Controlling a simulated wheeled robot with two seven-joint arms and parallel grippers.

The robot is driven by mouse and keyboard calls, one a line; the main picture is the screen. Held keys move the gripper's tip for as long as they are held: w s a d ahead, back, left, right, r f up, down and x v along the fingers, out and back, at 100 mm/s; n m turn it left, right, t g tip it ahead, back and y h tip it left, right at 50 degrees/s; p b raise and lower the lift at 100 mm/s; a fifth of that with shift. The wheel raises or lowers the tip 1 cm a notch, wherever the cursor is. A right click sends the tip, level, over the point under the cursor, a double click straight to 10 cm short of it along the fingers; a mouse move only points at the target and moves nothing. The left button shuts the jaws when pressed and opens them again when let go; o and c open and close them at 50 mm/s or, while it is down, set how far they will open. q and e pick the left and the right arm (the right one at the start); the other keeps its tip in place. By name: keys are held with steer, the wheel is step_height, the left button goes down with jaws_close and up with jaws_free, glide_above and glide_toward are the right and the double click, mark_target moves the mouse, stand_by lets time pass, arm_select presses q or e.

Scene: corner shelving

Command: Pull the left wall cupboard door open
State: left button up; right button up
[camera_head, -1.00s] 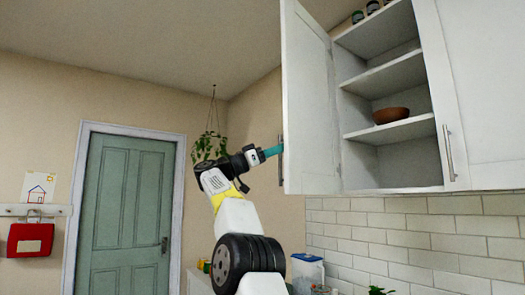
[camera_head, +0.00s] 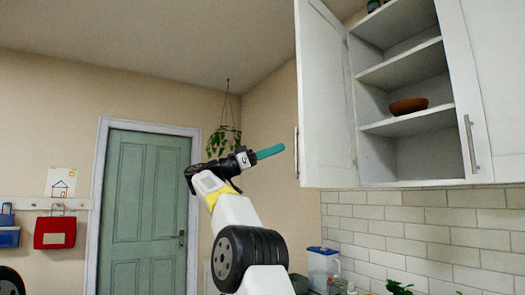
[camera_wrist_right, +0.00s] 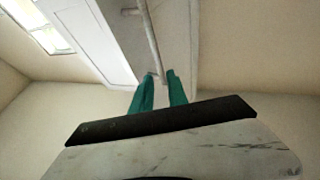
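The left wall cupboard door (camera_head: 325,100) is white and stands wide open, swung out to the left of the shelves. Its bar handle (camera_head: 296,152) is on the door's outer left edge. In the right wrist view my two teal fingers (camera_wrist_right: 159,76) are spread apart with nothing clamped. The handle (camera_wrist_right: 150,40) shows just beyond and between their tips. My left gripper is not in view.
The open cupboard shows shelves with a brown bowl (camera_head: 408,106). A closed cupboard door with a handle (camera_head: 470,144) is to the right. A hanging plant (camera_head: 223,140) and a green room door (camera_head: 142,215) are behind my arm.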

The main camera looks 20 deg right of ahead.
steer(key=shift+r, duration=0.2)
jaws_close()
steer(key=w+d+r+n+t+y, duration=0.1)
steer(key=w+r+n+t+y, duration=0.3)
steer(key=n+t, duration=0.55)
steer(key=w+d+r+n+t+y, duration=0.15)
steer(key=w+n+t+y, duration=0.35)
steer(key=t, duration=0.7)
steer(key=s+a+f+n+g+y, duration=0.2)
steer(key=s+f+n+y, duration=0.15)
steer(key=f+y, duration=0.55)
steer(key=s+a+f+n+g+y, duration=0.25)
steer(key=s+f+y, duration=0.3)
steer(key=f, duration=0.55)
steer(key=n+y, duration=0.4)
steer(key=y, duration=0.4)
glide_toward(319, 175)
steer(key=x, duration=0.7)
